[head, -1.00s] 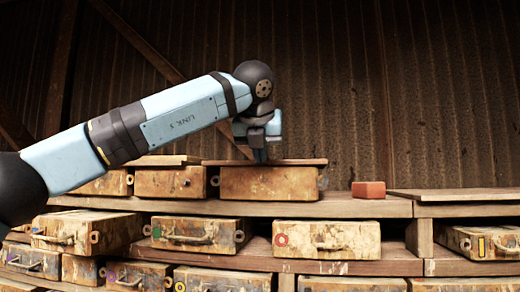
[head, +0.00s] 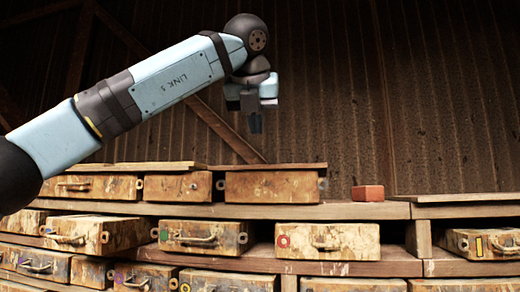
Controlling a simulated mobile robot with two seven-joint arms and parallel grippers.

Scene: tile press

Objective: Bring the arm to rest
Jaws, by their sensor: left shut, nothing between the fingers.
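My left arm (head: 160,82) comes in from the left, raised across the upper left of the head view. Its left gripper (head: 255,124) points down with its fingers together and nothing visible between them. It hangs in the air above the wooden boxes on the shelf, clear of the board on top of them. My right gripper does not show.
A box (head: 272,187) under a thin board (head: 270,166) stands below the gripper. A red block (head: 368,193) sits on the shelf (head: 340,211) to its right. Several worn drawers, such as one with a red ring (head: 345,241), fill the rows below. A corrugated wall (head: 440,100) stands behind.

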